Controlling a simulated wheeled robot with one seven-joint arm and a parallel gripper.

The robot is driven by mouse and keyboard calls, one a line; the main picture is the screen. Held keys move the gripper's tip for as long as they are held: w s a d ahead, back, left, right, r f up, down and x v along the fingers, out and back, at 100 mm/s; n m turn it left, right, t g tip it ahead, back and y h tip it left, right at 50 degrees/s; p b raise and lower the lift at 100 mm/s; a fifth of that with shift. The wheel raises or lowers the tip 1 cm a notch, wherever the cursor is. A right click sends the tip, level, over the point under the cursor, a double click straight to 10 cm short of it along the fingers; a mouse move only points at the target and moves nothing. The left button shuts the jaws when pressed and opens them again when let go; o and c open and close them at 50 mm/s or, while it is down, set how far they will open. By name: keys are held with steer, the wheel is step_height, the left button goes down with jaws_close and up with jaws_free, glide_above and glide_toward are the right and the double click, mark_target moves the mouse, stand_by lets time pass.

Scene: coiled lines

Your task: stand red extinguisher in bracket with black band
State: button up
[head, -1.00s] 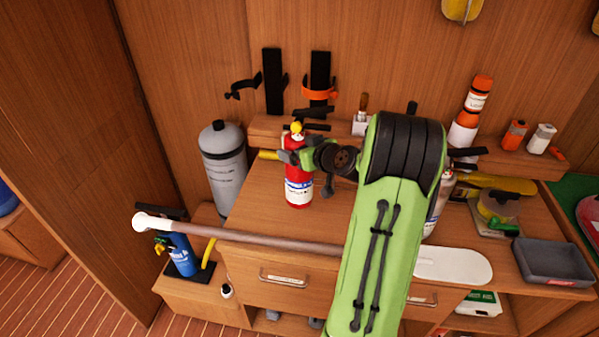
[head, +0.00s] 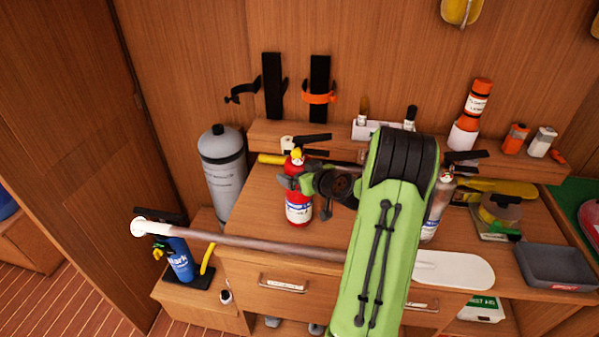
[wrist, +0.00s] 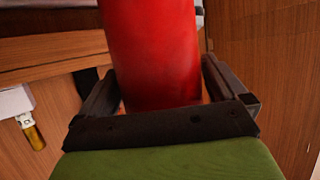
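The red extinguisher (head: 299,205) is upright over the wooden counter, with a yellow part and black lever at its top. I cannot tell whether its base touches the counter. My gripper (head: 306,184) is around its upper body from the right.
A grey cylinder (head: 223,170) stands left of the counter, and a blue extinguisher (head: 179,262) lower left. A raised ledge (head: 262,134) runs below the brackets. A silver extinguisher (head: 436,208) is partly hidden behind my arm. A long pole (head: 250,241) crosses the counter's front.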

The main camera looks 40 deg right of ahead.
steer(key=shift+r, duration=0.2)
steer(key=b+v, duration=0.1)
steer(key=v, duration=1.1)
steer(key=w+a+r+n+g+y, duration=0.1)
steer(key=a+n+g+y, duration=0.15)
steer(key=a, duration=0.75)
steer(key=a+r+n+g+y, duration=0.1)
steer(key=a+g, duration=0.2)
steer(key=a, duration=0.7)
steer(key=s+a+r+m+g+h, duration=0.1)
steer(key=s+a, duration=0.3)
steer(key=s, duration=0.4)
steer(key=s+a+r+m+g+h, duration=0.1)
steer(key=s+a, duration=0.4)
steer(key=s, duration=0.3)
steer(key=shift+r, duration=0.25)
